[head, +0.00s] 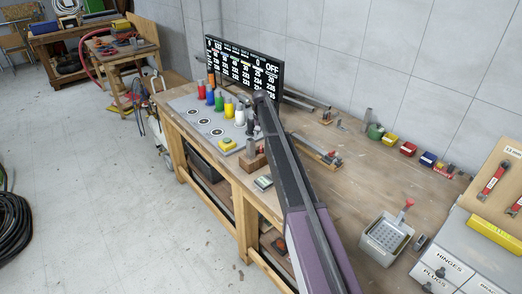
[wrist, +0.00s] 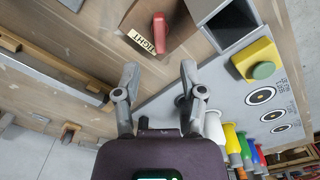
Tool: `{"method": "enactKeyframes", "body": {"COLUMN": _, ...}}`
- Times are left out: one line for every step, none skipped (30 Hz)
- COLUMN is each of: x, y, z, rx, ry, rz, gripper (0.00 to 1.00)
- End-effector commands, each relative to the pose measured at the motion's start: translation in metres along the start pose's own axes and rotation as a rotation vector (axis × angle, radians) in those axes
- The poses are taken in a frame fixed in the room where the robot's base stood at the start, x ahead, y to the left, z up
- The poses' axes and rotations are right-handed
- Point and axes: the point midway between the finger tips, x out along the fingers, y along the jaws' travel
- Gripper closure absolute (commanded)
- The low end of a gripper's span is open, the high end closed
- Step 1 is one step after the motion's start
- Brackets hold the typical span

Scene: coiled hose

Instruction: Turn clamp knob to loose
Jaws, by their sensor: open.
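The clamp knob is a red bar-shaped handle (wrist: 159,32) on a wooden face in the wrist view. A small label reading TIGHT (wrist: 140,41) lies beside its lower end. My gripper (wrist: 159,70) is open, its two fingers spread below the knob in the picture. Nothing is between the fingers, and the knob is apart from them. In the head view, a wooden block (head: 251,162) stands on the bench beside my arm; my gripper is not clearly made out there. No loose mark is legible.
A yellow box with a green button (wrist: 258,62) and a grey square tube (wrist: 233,22) are right of the knob. A grey panel (head: 186,104) holds several coloured cylinders. A dark screen (head: 243,66) stands behind. A grey tray (head: 373,246) is at right.

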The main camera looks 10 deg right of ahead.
Motion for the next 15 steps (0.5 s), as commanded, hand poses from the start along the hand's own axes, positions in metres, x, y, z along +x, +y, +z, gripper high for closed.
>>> {"method": "enactKeyframes", "body": {"x": 0.008, "y": 0.0, "z": 0.0, "rx": 0.0, "ry": 0.0, "rz": 0.0, "gripper": 0.47}}
{"method": "enactKeyframes", "body": {"x": 0.01, "y": 0.0, "z": 0.0, "rx": 0.0, "ry": 0.0, "rz": 0.0, "gripper": 0.47}}
{"method": "enactKeyframes", "body": {"x": 0.013, "y": 0.0, "z": 0.0, "rx": 0.0, "ry": 0.0, "rz": 0.0, "gripper": 0.47}}
{"method": "enactKeyframes", "body": {"x": 0.015, "y": 0.0, "z": 0.0, "rx": 0.0, "ry": 0.0, "rz": 0.0, "gripper": 0.47}}
{"method": "enactKeyframes", "body": {"x": 0.018, "y": 0.0, "z": 0.0, "rx": 0.0, "ry": 0.0, "rz": 0.0, "gripper": 0.47}}
{"method": "enactKeyframes", "body": {"x": 0.021, "y": 0.0, "z": 0.0, "rx": 0.0, "ry": 0.0, "rz": 0.0, "gripper": 0.47}}
{"method": "enactKeyframes", "body": {"x": 0.023, "y": 0.0, "z": 0.0, "rx": 0.0, "ry": 0.0, "rz": 0.0, "gripper": 0.47}}
{"method": "enactKeyframes", "body": {"x": 0.025, "y": 0.0, "z": 0.0, "rx": 0.0, "ry": 0.0, "rz": 0.0, "gripper": 0.47}}
{"method": "enactKeyframes", "body": {"x": 0.028, "y": 0.0, "z": 0.0, "rx": 0.0, "ry": 0.0, "rz": 0.0, "gripper": 0.47}}
{"method": "enactKeyframes", "body": {"x": 0.03, "y": 0.0, "z": 0.0, "rx": 0.0, "ry": 0.0, "rz": 0.0, "gripper": 0.47}}
{"method": "enactKeyframes", "body": {"x": 0.032, "y": 0.0, "z": 0.0, "rx": 0.0, "ry": 0.0, "rz": 0.0, "gripper": 0.47}}
{"method": "enactKeyframes", "body": {"x": 0.035, "y": 0.0, "z": 0.0, "rx": 0.0, "ry": 0.0, "rz": 0.0, "gripper": 0.47}}
{"method": "enactKeyframes", "body": {"x": 0.038, "y": 0.0, "z": 0.0, "rx": 0.0, "ry": 0.0, "rz": 0.0, "gripper": 0.47}}
{"method": "enactKeyframes", "body": {"x": 0.04, "y": 0.0, "z": 0.0, "rx": 0.0, "ry": 0.0, "rz": 0.0, "gripper": 0.47}}
{"method": "enactKeyframes", "body": {"x": 0.043, "y": 0.0, "z": 0.0, "rx": 0.0, "ry": 0.0, "rz": 0.0, "gripper": 0.47}}
